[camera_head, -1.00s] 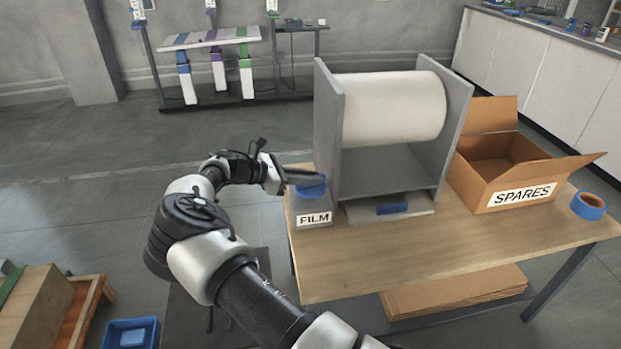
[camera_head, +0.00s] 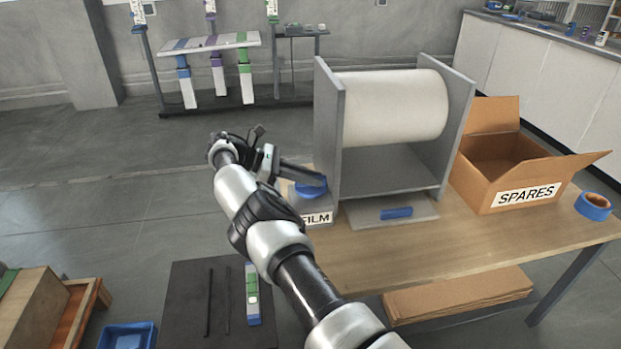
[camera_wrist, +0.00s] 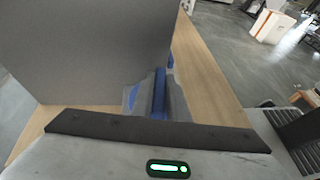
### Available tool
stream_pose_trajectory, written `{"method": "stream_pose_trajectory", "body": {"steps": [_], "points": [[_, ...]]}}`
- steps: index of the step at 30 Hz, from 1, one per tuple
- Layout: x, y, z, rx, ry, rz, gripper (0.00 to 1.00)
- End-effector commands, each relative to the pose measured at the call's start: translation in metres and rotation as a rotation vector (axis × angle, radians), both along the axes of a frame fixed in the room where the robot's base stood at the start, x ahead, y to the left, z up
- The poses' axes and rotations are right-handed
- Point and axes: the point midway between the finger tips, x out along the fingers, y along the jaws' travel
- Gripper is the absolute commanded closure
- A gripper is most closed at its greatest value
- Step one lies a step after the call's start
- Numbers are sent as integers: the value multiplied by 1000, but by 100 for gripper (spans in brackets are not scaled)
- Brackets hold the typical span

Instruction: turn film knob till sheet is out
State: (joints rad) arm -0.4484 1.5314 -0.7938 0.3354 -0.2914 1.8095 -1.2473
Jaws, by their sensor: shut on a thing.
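The blue film knob (camera_head: 314,190) sits on top of a grey box with a FILM label (camera_head: 318,217) at the left end of the wooden table. My gripper (camera_head: 306,177) reaches it from the left and is shut on it. In the wrist view, blue parts of the knob (camera_wrist: 159,92) show past the dark edge of my gripper, but the fingertips' contact is mostly hidden. A large white film roll (camera_head: 395,108) hangs between two grey side panels. Below it is a grey base plate (camera_head: 365,216) with a blue bar (camera_head: 397,212). I see no loose sheet hanging from the roll.
An open SPARES box (camera_head: 528,196) and a blue tape roll (camera_head: 593,206) stand on the table's right side. The left side panel (camera_head: 328,130) rises close beside my gripper. The table front (camera_head: 450,245) is clear.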

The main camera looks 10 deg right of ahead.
Motion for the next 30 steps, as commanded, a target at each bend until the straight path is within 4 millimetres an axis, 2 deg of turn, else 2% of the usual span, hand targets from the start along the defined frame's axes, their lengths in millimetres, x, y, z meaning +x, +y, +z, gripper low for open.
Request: {"method": "stream_pose_trajectory", "body": {"steps": [11, 12, 15, 25, 30], "points": [[0, 0, -3, 6, 0, -1, 100], [0, 0, -3, 6, 1, -1, 81], [0, 0, -3, 4, 1, -2, 67], [-1, 0, 3, 2, 0, -4, 67], [-1, 0, 28, 2, -1, -4, 67]]}}
